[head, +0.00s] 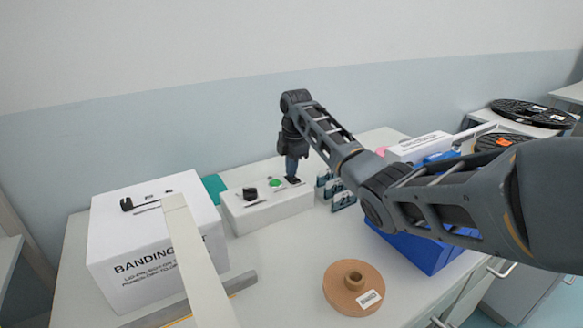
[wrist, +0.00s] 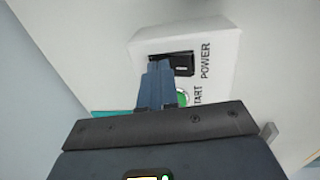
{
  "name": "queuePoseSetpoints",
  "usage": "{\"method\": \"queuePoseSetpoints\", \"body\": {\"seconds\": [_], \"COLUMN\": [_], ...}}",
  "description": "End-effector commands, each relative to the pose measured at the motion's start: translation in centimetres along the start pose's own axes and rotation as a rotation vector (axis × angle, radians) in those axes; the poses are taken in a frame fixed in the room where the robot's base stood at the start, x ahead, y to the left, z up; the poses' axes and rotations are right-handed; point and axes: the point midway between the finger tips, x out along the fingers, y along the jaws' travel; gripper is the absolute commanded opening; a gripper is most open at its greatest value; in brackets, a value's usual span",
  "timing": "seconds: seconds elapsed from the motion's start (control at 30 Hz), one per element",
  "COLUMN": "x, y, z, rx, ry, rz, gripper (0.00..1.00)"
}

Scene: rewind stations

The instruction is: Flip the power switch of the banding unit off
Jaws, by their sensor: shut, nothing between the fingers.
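The banding unit (head: 135,262) is a white box with black lettering at the left of the bench. A low white control box (head: 268,213) beside it carries a black knob (head: 250,193), a green button (head: 276,183) and a black rocker switch (head: 294,180). In the wrist view this switch (wrist: 184,68) sits by the word POWER, and the green button (wrist: 183,97) by START. My gripper (head: 291,176) is shut and empty, pointing down at the switch. In the wrist view its fingertips (wrist: 160,65) overlap the switch's near edge; I cannot tell contact or the rocker's position.
A pale arm (head: 195,265) extends forward from the banding unit. Small labelled bottles (head: 341,195) stand right of the control box, near a blue bin (head: 427,252). A brown roll (head: 353,287) lies at the front. Black reels (head: 532,113) lie far right.

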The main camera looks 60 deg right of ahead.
Motion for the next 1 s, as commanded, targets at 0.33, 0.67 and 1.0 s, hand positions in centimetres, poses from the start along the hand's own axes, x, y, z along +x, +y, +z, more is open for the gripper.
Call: {"method": "queuePoseSetpoints", "body": {"seconds": [0.33,0.67,1.0], "x": [-0.1,-0.3,-0.9], "y": [-1.1,-1.7,-1.4], "z": [-0.1,-0.1,-0.3], "rx": [0.0,0.0,-0.001], "ry": [0.002,0.0,0.0], "rz": [-0.008,-0.005,-0.003], "gripper": [0.0,0.0,0.0]}}
